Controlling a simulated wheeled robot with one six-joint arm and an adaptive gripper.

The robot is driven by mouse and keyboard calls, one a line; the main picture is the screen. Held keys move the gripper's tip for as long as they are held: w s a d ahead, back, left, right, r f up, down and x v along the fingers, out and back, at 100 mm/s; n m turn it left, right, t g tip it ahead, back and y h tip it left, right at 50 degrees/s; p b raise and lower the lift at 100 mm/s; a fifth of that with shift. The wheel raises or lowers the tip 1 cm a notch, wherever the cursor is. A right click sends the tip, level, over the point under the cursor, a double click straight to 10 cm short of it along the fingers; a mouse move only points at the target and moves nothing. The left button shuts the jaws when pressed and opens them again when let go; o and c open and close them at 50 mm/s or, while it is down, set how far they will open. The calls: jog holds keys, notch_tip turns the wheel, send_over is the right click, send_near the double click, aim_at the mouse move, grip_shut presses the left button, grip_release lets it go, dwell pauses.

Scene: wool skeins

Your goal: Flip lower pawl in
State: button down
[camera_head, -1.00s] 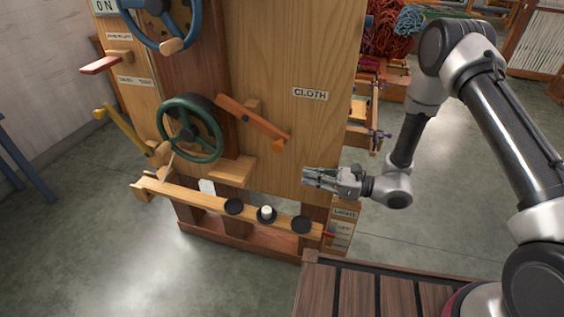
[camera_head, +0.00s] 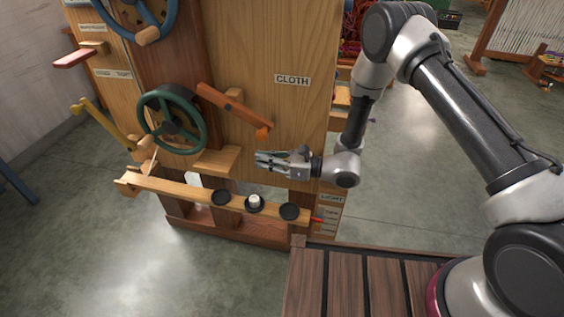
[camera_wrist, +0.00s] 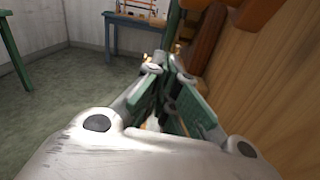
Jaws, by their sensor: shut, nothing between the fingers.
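An orange wooden lever (camera_head: 233,110) slopes down to the right across the panel, beside the green handwheel (camera_head: 172,122). Its lower end carries a small orange peg. My gripper (camera_head: 259,160) is shut and empty, pointing left just below that lower end, with a small gap in the picture. In the wrist view the closed green-sided fingers (camera_wrist: 164,62) run along the wooden panel (camera_wrist: 270,100). A blurred orange-brown part is at the top edge there. A yellow lever (camera_head: 104,123) slopes down on the panel's left side. No part is labelled as a pawl.
A light wooden ledge (camera_head: 216,161) juts out under the green wheel, left of my fingertips. Below runs a wooden rail (camera_head: 165,187) with black discs and a white knob (camera_head: 254,200). A slatted bench (camera_head: 345,285) stands at the front. Open floor lies left.

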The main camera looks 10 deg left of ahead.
aim_at(263, 133)
jog(key=shift+w+d+r, duration=0.1)
jog(key=shift+d+r, duration=0.15)
jog(key=shift+r, duration=0.7)
jog(key=shift+w+d+r, duration=0.1)
jog(key=shift+d+r, duration=0.1)
jog(key=shift+r, duration=0.75)
jog(key=shift+d+r+h, duration=0.35)
jog(key=shift+r+h, duration=0.05)
jog(key=shift+r, duration=0.05)
jog(key=shift+s+d+r+h, duration=0.1)
jog(key=shift+d+r+h, duration=0.3)
jog(key=shift+r+h, duration=0.35)
jog(key=shift+d+r+h, duration=0.35)
jog(key=shift+r+h, duration=0.25)
jog(key=shift+r, duration=0.3)
jog(key=shift+s+d+r+h, duration=0.1)
jog(key=shift+d+r+h, duration=0.3)
jog(key=shift+r+h, duration=0.35)
jog(key=shift+d+r, duration=0.2)
jog(key=shift+r, duration=0.5)
jog(key=shift+w+r, duration=0.1)
jog(key=shift+r, duration=0.1)
jog(key=shift+r, duration=0.1)
